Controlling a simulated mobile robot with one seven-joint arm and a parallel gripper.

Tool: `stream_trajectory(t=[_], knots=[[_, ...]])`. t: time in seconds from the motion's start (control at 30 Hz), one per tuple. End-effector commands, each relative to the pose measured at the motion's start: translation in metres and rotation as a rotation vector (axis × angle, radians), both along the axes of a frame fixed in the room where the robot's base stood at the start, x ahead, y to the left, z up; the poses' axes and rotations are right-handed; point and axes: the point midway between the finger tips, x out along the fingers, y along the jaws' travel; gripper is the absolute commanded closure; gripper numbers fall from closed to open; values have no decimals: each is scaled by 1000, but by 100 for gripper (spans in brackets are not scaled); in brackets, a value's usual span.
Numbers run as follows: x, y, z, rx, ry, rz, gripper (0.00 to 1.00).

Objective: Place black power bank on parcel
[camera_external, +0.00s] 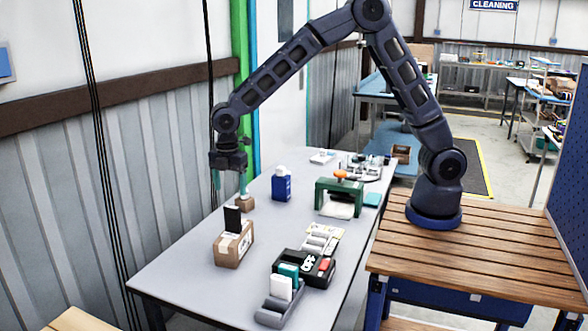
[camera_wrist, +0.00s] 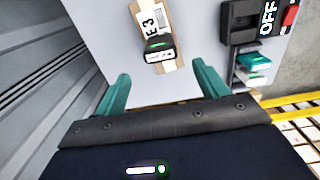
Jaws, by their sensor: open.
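The parcel (camera_external: 233,250) is a brown carton with a white label, standing on the grey table. It also shows at the top of the wrist view (camera_wrist: 152,15), label marked "E3". The black power bank (camera_external: 232,218) stands upright on the parcel's top, seemingly at the end facing my gripper. In the wrist view the power bank (camera_wrist: 160,54) shows a small green light. My gripper (camera_external: 230,184) is open, its teal fingers spread and empty, pointing down behind and above the parcel. In the wrist view my gripper (camera_wrist: 162,76) has the power bank ahead of its fingertips, apart from them.
A small brown carton (camera_external: 245,203) stands near my gripper. A blue bottle (camera_external: 281,186) and a green frame (camera_external: 340,195) stand farther right. A black "OFF" switch box (camera_external: 318,270) and a grey holder (camera_external: 272,316) with white and teal packs are at the front. The table's left front is clear.

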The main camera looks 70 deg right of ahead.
Motion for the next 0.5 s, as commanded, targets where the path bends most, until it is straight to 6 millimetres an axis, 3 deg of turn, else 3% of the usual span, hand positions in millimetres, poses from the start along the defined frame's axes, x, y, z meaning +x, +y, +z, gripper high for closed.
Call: stream_trajectory(t=[0.37,0.5], knots=[[0,0,16,0,-1,-1,27],[-4,-14,30,1,-13,-40,27]])
